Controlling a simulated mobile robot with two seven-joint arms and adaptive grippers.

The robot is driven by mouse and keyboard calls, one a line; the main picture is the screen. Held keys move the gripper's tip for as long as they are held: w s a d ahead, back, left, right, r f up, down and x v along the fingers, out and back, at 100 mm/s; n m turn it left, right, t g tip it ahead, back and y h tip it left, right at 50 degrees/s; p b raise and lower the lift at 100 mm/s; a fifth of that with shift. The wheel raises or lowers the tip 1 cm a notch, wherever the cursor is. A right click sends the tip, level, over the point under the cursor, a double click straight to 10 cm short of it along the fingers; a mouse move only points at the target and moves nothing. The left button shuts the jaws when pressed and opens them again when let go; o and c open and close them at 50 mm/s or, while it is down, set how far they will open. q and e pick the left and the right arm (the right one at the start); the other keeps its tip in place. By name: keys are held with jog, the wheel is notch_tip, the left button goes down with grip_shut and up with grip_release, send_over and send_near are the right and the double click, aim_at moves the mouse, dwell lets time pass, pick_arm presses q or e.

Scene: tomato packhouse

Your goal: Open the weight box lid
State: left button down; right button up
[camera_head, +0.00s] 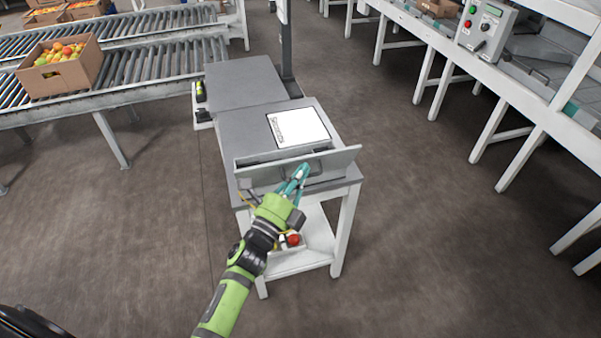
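The weight box lid (256,174) is a flat grey panel at the front of the small grey-topped table. It stands tilted up, with a dark gap showing behind its upper edge, and has a dark-edged handle (329,166) near its middle. My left gripper (302,169), with teal fingers, is at the lid's front face, its tips by the left end of the handle. Whether the fingers are closed on the handle I cannot tell. The inside of the box is mostly hidden by the lid. My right gripper is out of view.
A white sheet (297,127) lies on the table top (238,128) behind the lid. A grey scale platform (243,82) is further back. A roller conveyor (150,62) with a tomato carton (85,72) is at left. A control box (486,28) is at right. Floor around the table is clear.

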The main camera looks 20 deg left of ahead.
aim_at(297, 161)
pick_arm(q)
jog(key=shift+w+a+r+n+g+y+p, duration=0.35)
jog(key=shift+r+n+p, duration=0.2)
jog(key=shift+p, duration=1.1)
jog(key=shift+w+a+r+n+g+y+p, duration=0.2)
jog(key=shift+w+r+n+g+p, duration=0.25)
jog(key=shift+p, duration=1.15)
jog(key=shift+w+a+p, duration=0.15)
jog(key=shift+w+p, duration=0.05)
jog(key=shift+p, duration=0.15)
jog(key=shift+f, duration=0.25)
